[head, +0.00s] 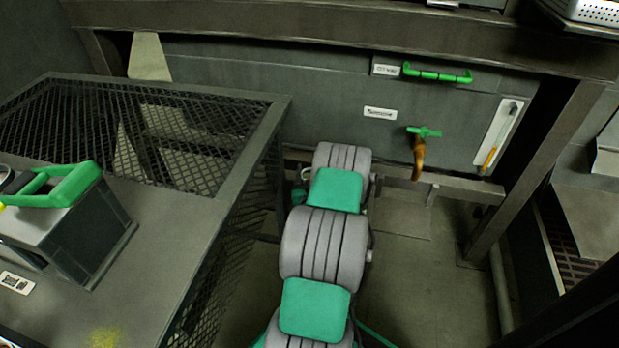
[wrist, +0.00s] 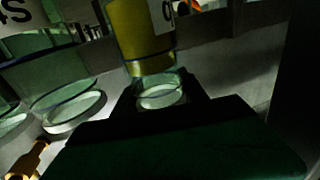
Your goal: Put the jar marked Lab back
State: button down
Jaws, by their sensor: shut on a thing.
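In the wrist view a glass jar (wrist: 136,38) with yellow contents stands between the dark fingers of my gripper (wrist: 160,92). The gripper is shut on it near its clear glass end. The jar's white label is cut off by the frame edge; only one letter, like a "q" or an upside-down "b", shows, so I cannot read the whole mark. In the head view my arm reaches forward and away, and neither my gripper nor the jar can be seen there.
Other glass jars (wrist: 60,85) stand close on the left in the wrist view, with a brass fitting (wrist: 28,160) near them. In the head view a metal table with a mesh top (head: 270,98) is at left, and a grey tank (head: 320,90) with a tap (head: 418,155) is ahead.

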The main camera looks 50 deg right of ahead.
notch_tip(320, 180, down, 2)
jog(key=shift+a+f, duration=0.1)
jog(key=shift+f, duration=0.05)
jog(key=c, duration=0.9)
grip_release()
